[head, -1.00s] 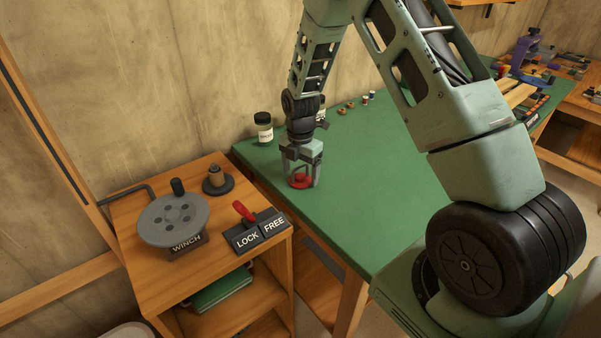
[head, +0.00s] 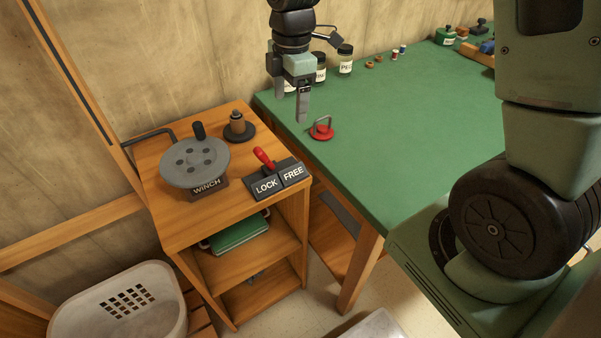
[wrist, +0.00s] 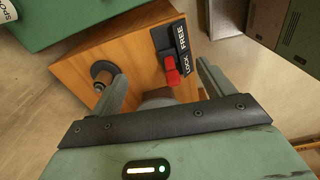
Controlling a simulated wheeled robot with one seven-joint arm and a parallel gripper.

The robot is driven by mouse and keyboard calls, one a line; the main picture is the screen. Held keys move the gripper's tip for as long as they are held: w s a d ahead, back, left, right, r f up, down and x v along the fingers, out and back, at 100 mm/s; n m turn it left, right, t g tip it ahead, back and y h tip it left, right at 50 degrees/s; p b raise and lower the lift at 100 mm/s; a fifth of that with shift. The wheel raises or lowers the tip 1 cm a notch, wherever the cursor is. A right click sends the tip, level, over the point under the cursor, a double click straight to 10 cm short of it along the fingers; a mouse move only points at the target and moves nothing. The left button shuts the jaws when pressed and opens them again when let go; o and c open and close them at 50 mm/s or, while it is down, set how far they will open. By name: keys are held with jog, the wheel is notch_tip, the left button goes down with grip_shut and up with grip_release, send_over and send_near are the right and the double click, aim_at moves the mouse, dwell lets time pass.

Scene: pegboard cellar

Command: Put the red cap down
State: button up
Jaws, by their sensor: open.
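The red cap (head: 321,132) is a flat red disc with a grey loop handle. It lies on the green table top (head: 420,120) near its left front edge. My gripper (head: 302,108) is open and empty, above and to the left of the cap and apart from it. In the wrist view my gripper (wrist: 160,85) has its fingers spread over the wooden winch stand (wrist: 80,65), with nothing between them. The cap does not show in the wrist view.
The wooden stand holds a winch (head: 195,162), a dark knob (head: 239,127) and a red lever (head: 264,158) on a LOCK/FREE plate. Jars (head: 345,60) and small spools stand along the table's back. A white basket (head: 120,305) is at lower left. The table's middle is clear.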

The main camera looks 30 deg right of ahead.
jog(key=s+a+r+m, duration=0.1)
jog(key=s+a+m, duration=0.4)
jog(key=s, duration=0.7)
jog(key=s+a+r+m, duration=0.2)
jog(key=s+a+m, duration=0.2)
jog(key=s+a, duration=0.4)
jog(key=s, duration=0.5)
jog(key=shift+m, duration=0.4)
